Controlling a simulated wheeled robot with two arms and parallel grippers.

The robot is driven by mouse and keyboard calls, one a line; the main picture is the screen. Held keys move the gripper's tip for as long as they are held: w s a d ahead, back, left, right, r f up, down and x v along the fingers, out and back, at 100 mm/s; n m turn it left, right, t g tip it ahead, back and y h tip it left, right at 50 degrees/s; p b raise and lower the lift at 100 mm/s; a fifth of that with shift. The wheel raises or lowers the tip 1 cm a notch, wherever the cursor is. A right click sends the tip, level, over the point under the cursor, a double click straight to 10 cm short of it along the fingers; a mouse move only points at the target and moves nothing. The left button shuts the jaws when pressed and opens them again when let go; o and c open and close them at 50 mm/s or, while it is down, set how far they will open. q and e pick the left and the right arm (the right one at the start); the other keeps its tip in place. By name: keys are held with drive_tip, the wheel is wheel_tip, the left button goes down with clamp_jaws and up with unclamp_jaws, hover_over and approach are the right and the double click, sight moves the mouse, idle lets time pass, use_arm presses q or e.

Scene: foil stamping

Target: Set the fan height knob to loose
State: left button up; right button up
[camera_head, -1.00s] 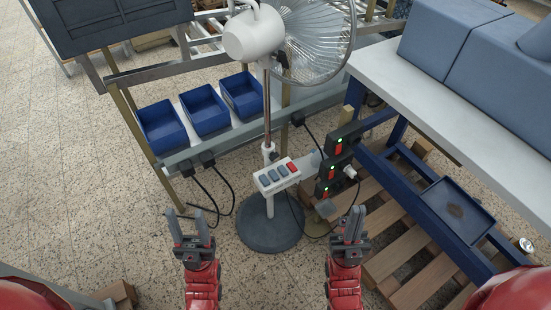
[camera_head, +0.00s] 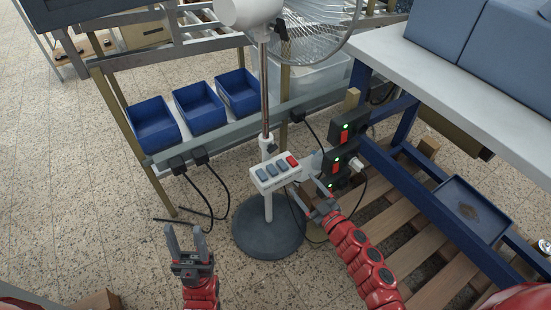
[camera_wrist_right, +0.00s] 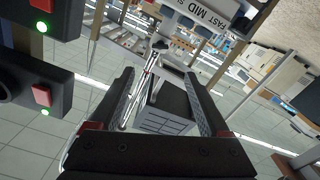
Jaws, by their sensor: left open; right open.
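The white standing fan (camera_head: 244,12) stands on a round dark base (camera_head: 268,236) with a thin metal pole. A small dark height knob (camera_head: 271,149) shows on the white pole collar, just above the control box (camera_head: 281,172). Its exact setting is too small to read. My right gripper (camera_head: 312,192) is open and empty, close to the right end of the control box. In the right wrist view its fingers (camera_wrist_right: 165,92) are apart, and the box's lettered edge (camera_wrist_right: 208,14) is at the top. My left gripper (camera_head: 186,236) is open and empty, left of the fan base.
Black power units (camera_head: 341,136) with red switches and green lights stand right of the fan. Blue bins (camera_head: 154,124) sit on a rack behind. Cables (camera_head: 212,194) hang left of the pole. A wooden pallet (camera_head: 428,262) and blue-framed bench (camera_head: 425,205) are at right.

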sight(272, 148)
drive_tip(key=b+x, duration=0.2)
drive_tip(key=x, duration=1.5)
drive_tip(key=shift+a, duration=0.1)
drive_tip(key=shift+b, duration=0.3)
clamp_jaws()
